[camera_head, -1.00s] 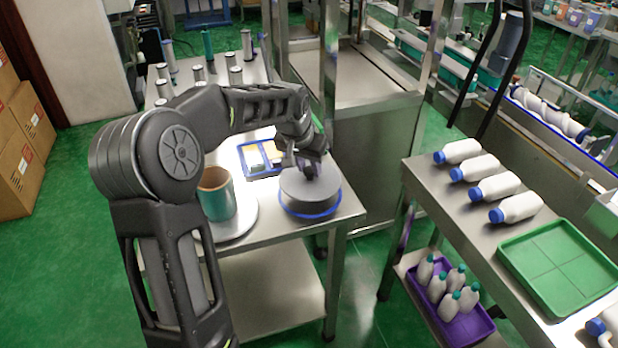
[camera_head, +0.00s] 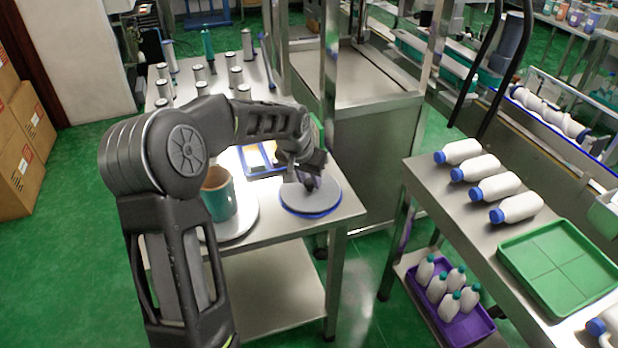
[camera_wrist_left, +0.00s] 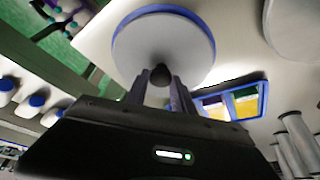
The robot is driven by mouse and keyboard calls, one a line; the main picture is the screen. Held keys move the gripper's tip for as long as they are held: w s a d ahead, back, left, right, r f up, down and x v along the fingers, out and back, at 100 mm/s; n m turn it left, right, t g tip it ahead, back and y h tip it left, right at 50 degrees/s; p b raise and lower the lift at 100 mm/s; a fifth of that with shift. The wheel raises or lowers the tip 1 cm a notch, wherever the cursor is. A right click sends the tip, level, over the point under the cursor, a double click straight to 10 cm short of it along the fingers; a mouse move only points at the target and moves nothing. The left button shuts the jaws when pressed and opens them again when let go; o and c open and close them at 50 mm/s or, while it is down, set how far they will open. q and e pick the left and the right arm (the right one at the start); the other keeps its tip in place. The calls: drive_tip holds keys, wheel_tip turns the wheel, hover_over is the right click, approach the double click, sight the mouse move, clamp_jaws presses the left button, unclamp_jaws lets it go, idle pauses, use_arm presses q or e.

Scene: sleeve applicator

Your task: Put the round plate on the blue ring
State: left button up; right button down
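The round plate (camera_head: 328,197) is a flat grey disc with a small dark knob at its middle. It lies level on the blue ring (camera_head: 314,215) near the right front corner of the steel table, and only a thin blue edge shows around it. In the left wrist view the pale plate (camera_wrist_left: 185,45) nearly covers the blue ring (camera_wrist_left: 206,72). My left gripper (camera_head: 309,184) is above the plate's middle. Its fingers (camera_wrist_left: 161,80) stand close on both sides of the dark knob and look shut on it. My right gripper is in neither view.
A teal cup (camera_head: 217,196) stands on a pale round disc (camera_head: 245,222) left of the plate. A blue-framed tray (camera_head: 247,170) lies behind it, with several upright cylinders (camera_head: 236,78) farther back. White bottles (camera_head: 498,186) and a green tray (camera_head: 560,265) are on the right table.

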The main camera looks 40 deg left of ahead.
use_arm(q)
drive_tip(key=o, duration=0.4)
drive_tip(key=shift+o, duration=0.2)
drive_tip(key=shift+r, duration=0.4)
drive_tip(key=v, duration=1.1)
drive_tip(key=shift+r, duration=0.25)
drive_tip(key=shift+s, duration=0.1)
